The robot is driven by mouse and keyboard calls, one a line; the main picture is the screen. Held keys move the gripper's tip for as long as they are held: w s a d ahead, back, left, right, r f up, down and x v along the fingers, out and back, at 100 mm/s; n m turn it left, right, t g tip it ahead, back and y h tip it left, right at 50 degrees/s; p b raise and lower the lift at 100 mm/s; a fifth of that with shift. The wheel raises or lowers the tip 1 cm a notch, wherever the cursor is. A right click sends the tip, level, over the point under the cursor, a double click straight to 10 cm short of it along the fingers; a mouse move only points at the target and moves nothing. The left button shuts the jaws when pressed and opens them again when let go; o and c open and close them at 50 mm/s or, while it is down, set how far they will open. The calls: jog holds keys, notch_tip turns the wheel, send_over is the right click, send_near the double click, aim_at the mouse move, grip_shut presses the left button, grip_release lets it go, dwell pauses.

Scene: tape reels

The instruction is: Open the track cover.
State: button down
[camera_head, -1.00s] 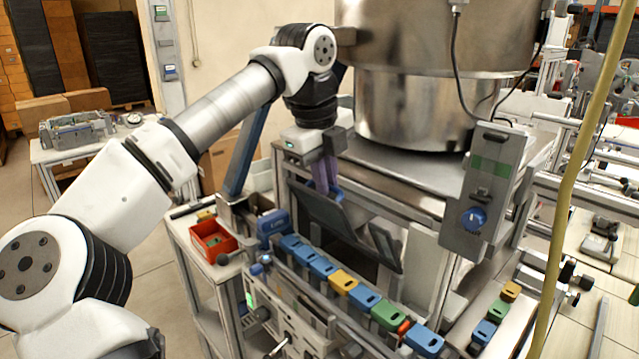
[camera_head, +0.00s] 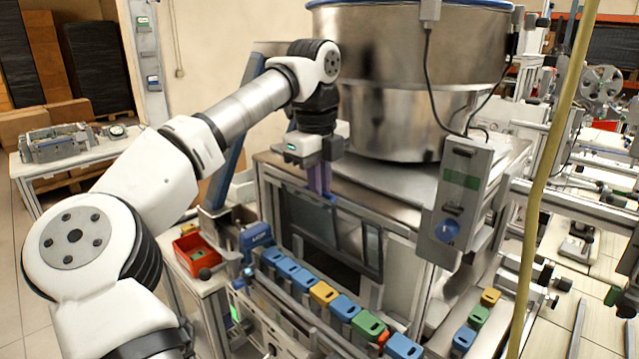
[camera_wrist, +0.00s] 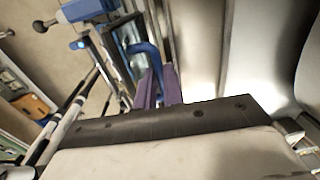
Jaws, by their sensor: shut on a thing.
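The track cover (camera_head: 310,218) is a dark grey panel on the front of the steel machine, below the big bowl. It stands steeply, close to the frame, with a dark gap below it. My gripper (camera_head: 321,184) points down at the cover's upper edge, its purple fingers shut on a blue handle (camera_head: 331,198). In the wrist view, the purple fingertips (camera_wrist: 160,84) close around the blue bent handle (camera_wrist: 146,52). The fingers hide part of the grip.
A row of blue, yellow and green blocks (camera_head: 345,307) runs along the track in front. A red bin (camera_head: 196,255) stands left of it. The steel bowl (camera_head: 405,110) rises close behind my gripper. A grey control box (camera_head: 460,190) hangs at right.

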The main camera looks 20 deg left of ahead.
jog(key=c, duration=1.5)
grip_release()
jog(key=shift+f, duration=0.25)
jog(key=shift+r, duration=0.15)
jog(key=shift+r, duration=0.15)
